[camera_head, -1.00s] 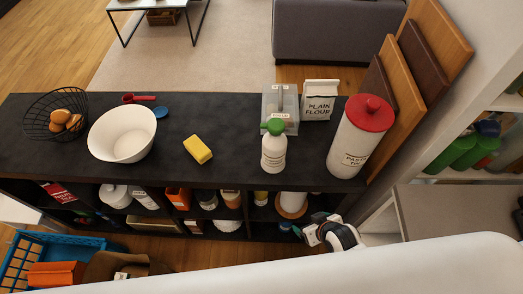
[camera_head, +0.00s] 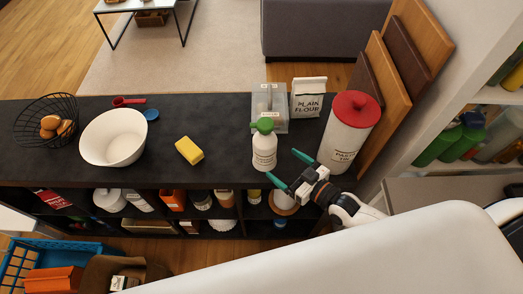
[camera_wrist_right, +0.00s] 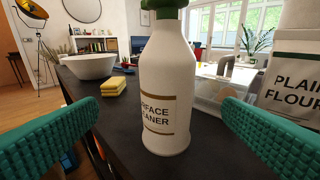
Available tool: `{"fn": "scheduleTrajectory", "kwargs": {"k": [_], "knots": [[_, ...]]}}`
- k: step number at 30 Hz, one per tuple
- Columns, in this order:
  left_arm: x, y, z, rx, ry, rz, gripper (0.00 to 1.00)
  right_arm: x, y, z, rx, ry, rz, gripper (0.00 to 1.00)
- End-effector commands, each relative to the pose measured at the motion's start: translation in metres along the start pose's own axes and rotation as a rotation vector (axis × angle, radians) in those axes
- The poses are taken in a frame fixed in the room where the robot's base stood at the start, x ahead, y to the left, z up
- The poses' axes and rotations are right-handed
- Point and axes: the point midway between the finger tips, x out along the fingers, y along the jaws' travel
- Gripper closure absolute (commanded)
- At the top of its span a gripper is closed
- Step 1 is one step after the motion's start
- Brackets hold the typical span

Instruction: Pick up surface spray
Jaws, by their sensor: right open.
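The surface spray is a white bottle (camera_head: 264,150) with a green top and a label. It stands upright on the dark shelf top, left of the pasta canister. In the right wrist view the bottle (camera_wrist_right: 168,85) is large and central, its label partly reading "surface cleaner". My right gripper (camera_head: 285,168) is open, with teal fingers, just right of and in front of the bottle. In the wrist view its two fingers show at the left and right edges, with the bottle beyond and between them. They do not touch it. My left gripper is not in view.
A white pasta canister (camera_head: 346,137) with a red lid stands close to my right gripper. A plain flour bag (camera_head: 307,98) and a clear container (camera_head: 281,121) stand behind the bottle. A yellow sponge (camera_head: 189,151), white bowl (camera_head: 113,138) and wire basket (camera_head: 28,126) are left.

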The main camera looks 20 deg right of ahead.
Motion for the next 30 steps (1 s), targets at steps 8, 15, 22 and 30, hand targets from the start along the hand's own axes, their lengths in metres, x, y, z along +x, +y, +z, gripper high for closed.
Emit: {"fn": "scheduleTrajectory", "kwargs": {"k": [8, 15, 22, 30], "knots": [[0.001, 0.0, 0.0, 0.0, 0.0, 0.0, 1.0, -0.005, -0.02, 0.018, -0.01, -0.148, 0.003, 0.11], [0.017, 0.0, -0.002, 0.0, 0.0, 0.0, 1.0, 0.035, -0.02, 0.023, -0.011, -0.154, 0.002, 0.11], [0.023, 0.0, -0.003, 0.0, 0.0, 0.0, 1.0, 0.058, -0.019, 0.028, -0.011, -0.149, 0.003, 0.11], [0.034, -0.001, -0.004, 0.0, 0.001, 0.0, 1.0, 0.091, -0.011, 0.033, -0.009, -0.153, 0.003, 0.11]]}}
